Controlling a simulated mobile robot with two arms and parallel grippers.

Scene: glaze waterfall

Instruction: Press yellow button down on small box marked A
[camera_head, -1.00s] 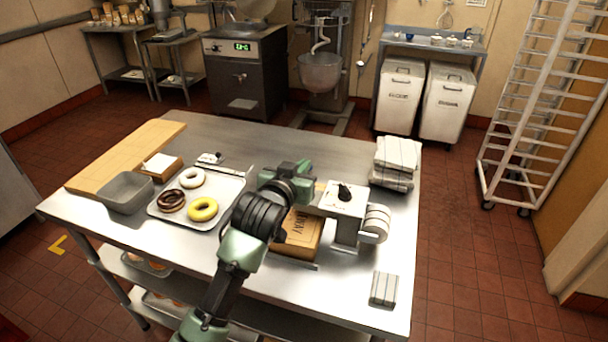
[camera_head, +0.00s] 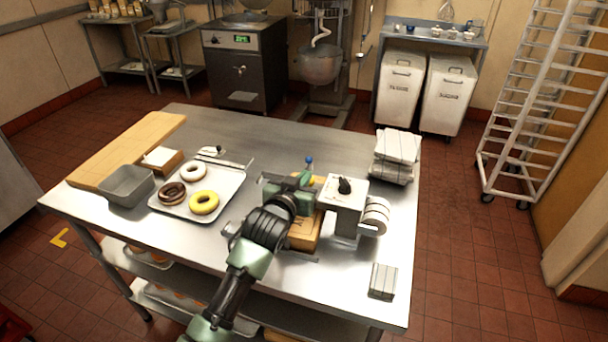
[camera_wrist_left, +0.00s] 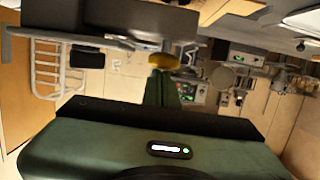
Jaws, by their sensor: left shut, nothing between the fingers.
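In the head view my left gripper (camera_head: 302,182) is over the front middle of the steel table (camera_head: 270,150), beside a white box with a black knob (camera_head: 345,187). In the left wrist view its narrow green fingers (camera_wrist_left: 162,88) are together and hold nothing. A rounded yellow thing (camera_wrist_left: 163,60) shows just past the fingertips in that view, below a dark grey edge. It may be the yellow button; I cannot tell whether the fingers touch it. I can read no mark A, and my arm hides part of this area. My right gripper is not in view.
A brown cardboard box (camera_head: 304,233) lies under my gripper. A blue-tipped lever (camera_head: 309,161) stands just behind it. White rolls (camera_head: 376,216) adjoin the white box. A donut tray (camera_head: 235,180) and grey bin (camera_head: 126,185) are left. Stacked packs (camera_head: 395,155) stand right.

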